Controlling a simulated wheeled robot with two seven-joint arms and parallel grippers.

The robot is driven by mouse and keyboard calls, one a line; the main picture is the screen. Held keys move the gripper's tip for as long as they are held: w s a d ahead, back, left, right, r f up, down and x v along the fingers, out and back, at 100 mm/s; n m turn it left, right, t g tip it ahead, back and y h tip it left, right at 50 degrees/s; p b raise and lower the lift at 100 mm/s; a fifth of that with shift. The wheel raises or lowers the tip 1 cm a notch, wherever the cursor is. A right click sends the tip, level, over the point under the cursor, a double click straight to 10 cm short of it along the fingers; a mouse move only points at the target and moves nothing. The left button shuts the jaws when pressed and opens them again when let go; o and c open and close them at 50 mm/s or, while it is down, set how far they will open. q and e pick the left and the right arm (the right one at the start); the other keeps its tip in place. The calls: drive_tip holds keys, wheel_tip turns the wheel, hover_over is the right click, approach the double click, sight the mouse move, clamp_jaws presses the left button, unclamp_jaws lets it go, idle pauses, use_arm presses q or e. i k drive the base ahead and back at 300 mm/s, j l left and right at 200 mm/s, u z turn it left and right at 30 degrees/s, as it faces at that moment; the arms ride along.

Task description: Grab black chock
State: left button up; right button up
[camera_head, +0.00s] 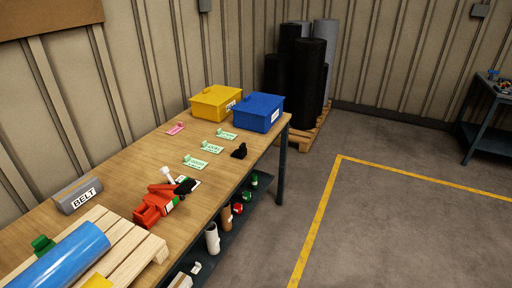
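A small black chock (240,151) sits on the wooden table (128,165) near its right edge, in front of the blue box. Its fine shape is too small to tell. Neither of my grippers shows in the head view.
A yellow box (213,103) and a blue box (259,111) stand at the table's far end. Green cards (204,147) and a red tool with black parts (158,203) lie on the table. A wooden pallet with a blue roll (62,257) is at the near left. Open floor lies right.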

sight(241, 153)
drive_tip(key=i+l+z, duration=0.3)
drive_tip(key=i, duration=0.2)
drive_tip(key=i+l+z, duration=0.15)
drive_tip(key=i+z, duration=0.15)
drive_tip(key=i, duration=0.25)
drive_tip(key=i+z, duration=0.3)
drive_tip(key=i, duration=0.25)
drive_tip(key=i+l+u, duration=0.1)
drive_tip(key=i+u, duration=0.3)
drive_tip(key=i+l+u, duration=0.4)
drive_tip(key=i, duration=0.2)
drive_tip(key=i+l+u, duration=0.4)
drive_tip(key=i+j, duration=0.05)
